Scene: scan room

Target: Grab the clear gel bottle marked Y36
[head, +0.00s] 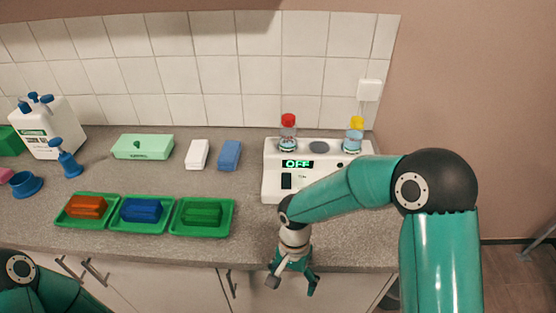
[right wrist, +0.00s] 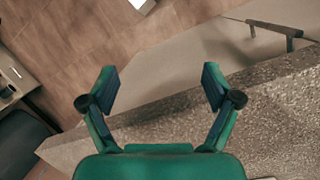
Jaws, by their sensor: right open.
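Two clear bottles stand upright in the white warmer (head: 273,172) at the back right of the worktop. I cannot read Y36 on either. My right gripper (head: 292,287) hangs at the worktop's front edge, nearer than the warmer and apart from both bottles. It is open and empty, as the right wrist view also shows (right wrist: 160,88). My right forearm covers part of the warmer. My left gripper is out of view.
Green trays with an orange (head: 87,207), a blue (head: 142,210) and a green block (head: 203,212) stand front left. A green box (head: 143,147), a white (head: 197,154) and a blue block (head: 229,154) lie behind.

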